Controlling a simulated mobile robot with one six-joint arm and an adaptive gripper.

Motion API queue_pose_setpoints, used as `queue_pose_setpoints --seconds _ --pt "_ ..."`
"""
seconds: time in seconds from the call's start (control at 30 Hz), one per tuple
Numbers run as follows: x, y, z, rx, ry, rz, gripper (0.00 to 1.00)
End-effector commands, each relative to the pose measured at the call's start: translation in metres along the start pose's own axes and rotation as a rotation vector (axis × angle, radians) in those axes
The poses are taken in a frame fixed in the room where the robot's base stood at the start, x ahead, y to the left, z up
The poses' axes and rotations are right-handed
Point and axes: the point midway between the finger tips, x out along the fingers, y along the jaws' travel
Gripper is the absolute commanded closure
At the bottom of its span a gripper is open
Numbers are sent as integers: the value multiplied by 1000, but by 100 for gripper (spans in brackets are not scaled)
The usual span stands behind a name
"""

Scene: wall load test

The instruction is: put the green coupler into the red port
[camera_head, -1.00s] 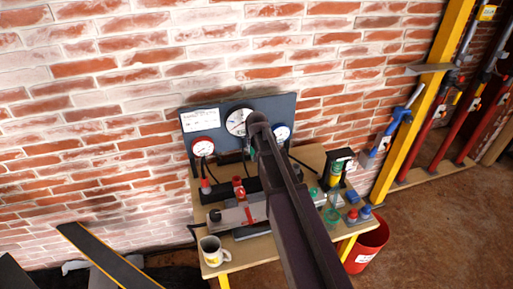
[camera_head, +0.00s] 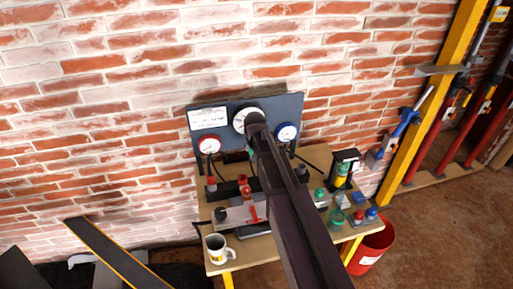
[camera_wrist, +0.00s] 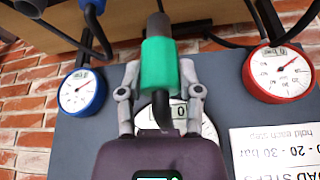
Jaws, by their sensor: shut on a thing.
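My gripper (camera_wrist: 159,75) is shut on the green coupler (camera_wrist: 158,60), one finger on each side of it in the wrist view. A dark cylindrical end sticks out of the coupler at the top, and a black hose bends away below it. In the head view my arm covers most of the gripper, and only a small green patch of the coupler (camera_head: 251,154) shows beside it. A red fitting (camera_head: 243,182) stands on the dark block on the bench, left of my arm. I cannot tell whether it is the red port. The coupler shows no contact with it.
Behind the bench (camera_head: 246,252) stands a gauge panel (camera_head: 268,108) with a red gauge (camera_head: 209,145), a white gauge and a blue gauge (camera_head: 286,132). A mug (camera_head: 216,248) stands at the front left. Small coloured fittings lie right of my arm; a red bucket (camera_head: 371,247) is beyond.

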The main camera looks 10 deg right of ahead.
Motion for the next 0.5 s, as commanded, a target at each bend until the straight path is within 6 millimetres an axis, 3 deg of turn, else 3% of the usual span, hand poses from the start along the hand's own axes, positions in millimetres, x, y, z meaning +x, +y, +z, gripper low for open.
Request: queue_pose_setpoints --seconds 0.5 --pt "-2 -29 4 0 0 0 100"
